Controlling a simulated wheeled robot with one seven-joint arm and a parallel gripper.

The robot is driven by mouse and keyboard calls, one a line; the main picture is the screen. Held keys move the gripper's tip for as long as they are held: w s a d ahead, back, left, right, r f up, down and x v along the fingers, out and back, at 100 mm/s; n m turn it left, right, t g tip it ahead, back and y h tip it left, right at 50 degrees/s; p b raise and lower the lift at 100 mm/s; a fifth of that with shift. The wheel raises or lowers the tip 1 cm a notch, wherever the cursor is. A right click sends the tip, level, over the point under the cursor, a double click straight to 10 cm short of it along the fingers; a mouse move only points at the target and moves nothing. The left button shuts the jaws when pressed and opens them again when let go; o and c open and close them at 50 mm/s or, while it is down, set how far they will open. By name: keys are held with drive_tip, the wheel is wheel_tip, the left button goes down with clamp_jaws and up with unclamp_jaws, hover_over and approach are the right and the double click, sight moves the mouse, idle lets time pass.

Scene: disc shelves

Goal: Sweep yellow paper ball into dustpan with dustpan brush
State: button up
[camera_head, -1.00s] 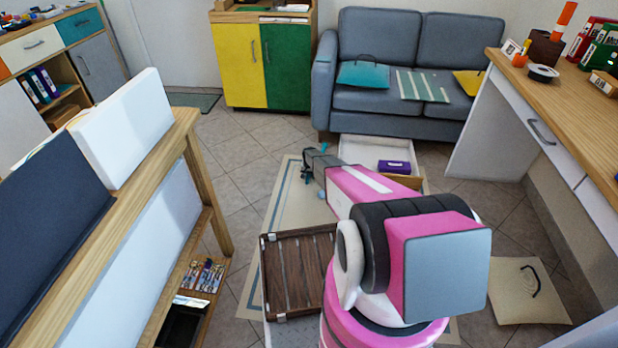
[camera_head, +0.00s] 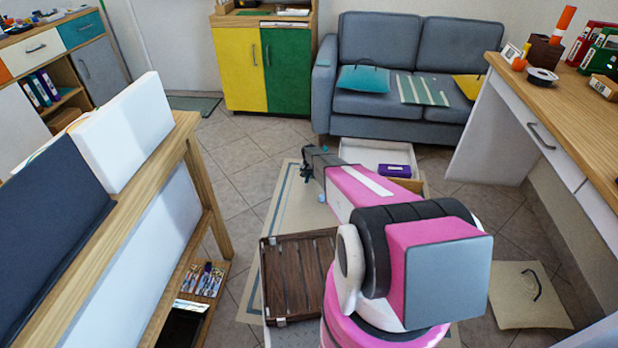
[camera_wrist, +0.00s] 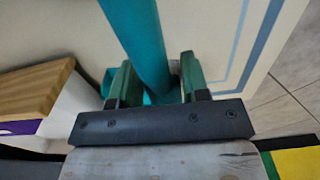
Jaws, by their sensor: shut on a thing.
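My gripper (camera_wrist: 158,82) is shut on a teal handle (camera_wrist: 140,35), which looks like that of the dustpan brush. The handle runs up between the two green fingers and out of the top of the wrist view; no bristles show. A small teal piece (camera_wrist: 108,82) shows beside the left finger; I cannot tell what it belongs to. In the head view my gripper (camera_head: 306,174) is small and dark, low over the pale mat, at the far end of my pink arm. A tiny light-blue thing (camera_head: 321,197) shows just below it. I cannot make out the yellow paper ball or dustpan.
The pale mat with blue stripes (camera_head: 285,205) lies on the tiled floor. A brown slatted crate (camera_head: 298,277) stands on it nearer me. Behind the gripper is a white open drawer or box (camera_head: 365,155) with a purple box (camera_head: 394,171). A sofa (camera_head: 400,115) closes off the back.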

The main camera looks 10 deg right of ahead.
drive_tip(key=shift+s+a+r, duration=0.1)
drive_tip(key=shift+s+r, duration=0.1)
drive_tip(key=shift+r, duration=0.55)
drive_tip(key=shift+s+a+r, duration=0.1)
drive_tip(key=shift+s+r, duration=0.1)
drive_tip(key=shift+r, duration=0.5)
drive_tip(key=shift+s+r, duration=0.2)
drive_tip(key=shift+r, duration=0.55)
drive_tip(key=s+a+r+n, duration=0.1)
drive_tip(key=s+r, duration=0.3)
drive_tip(key=r, duration=0.9)
drive_tip(key=s+r, duration=0.4)
drive_tip(key=r, duration=0.9)
drive_tip(key=s+a+r+n, duration=0.1)
drive_tip(key=s+r, duration=0.3)
drive_tip(key=r, duration=0.9)
drive_tip(key=s+a+r+n, duration=0.2)
drive_tip(key=s+r, duration=2.3)
drive_tip(key=r, duration=0.2)
drive_tip(key=shift+s+r, duration=0.25)
drive_tip(key=shift+s, duration=0.15)
